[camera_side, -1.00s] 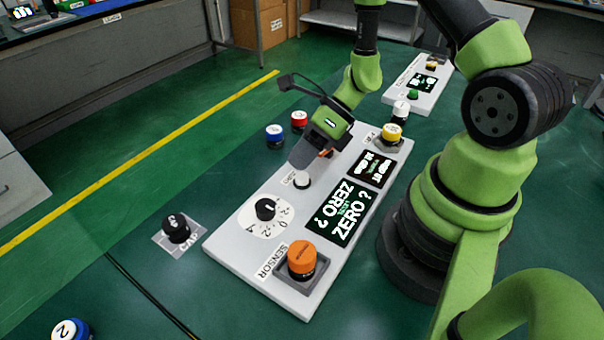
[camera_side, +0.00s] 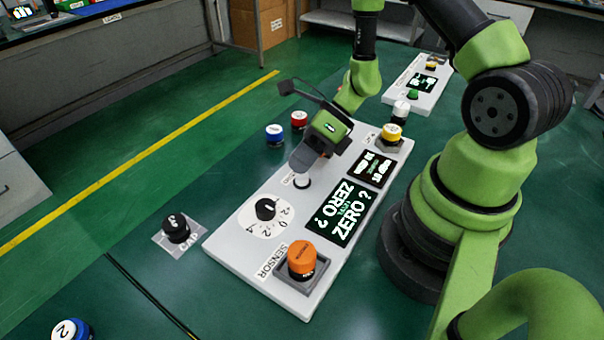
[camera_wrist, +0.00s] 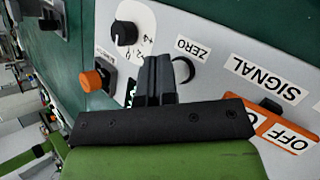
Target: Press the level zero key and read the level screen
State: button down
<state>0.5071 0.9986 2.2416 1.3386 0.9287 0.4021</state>
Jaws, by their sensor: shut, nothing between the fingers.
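In the wrist view, my shut fingers (camera_wrist: 159,62) hide most of the key (camera_wrist: 184,71), next to the ZERO label (camera_wrist: 193,48).
The panel also carries a black dial (camera_side: 266,208), an orange sensor cap (camera_side: 301,257), a smaller screen (camera_side: 374,168) and a yellow-topped cap (camera_side: 391,133). Blue (camera_side: 274,133) and red (camera_side: 299,119) caps stand behind. A black cap (camera_side: 176,228) sits left of the panel.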

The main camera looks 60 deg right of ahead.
jog(key=shift+f, duration=0.55)
dwell(0.4)
jog(key=shift+r, duration=1)
jog(key=shift+r, duration=2.5)
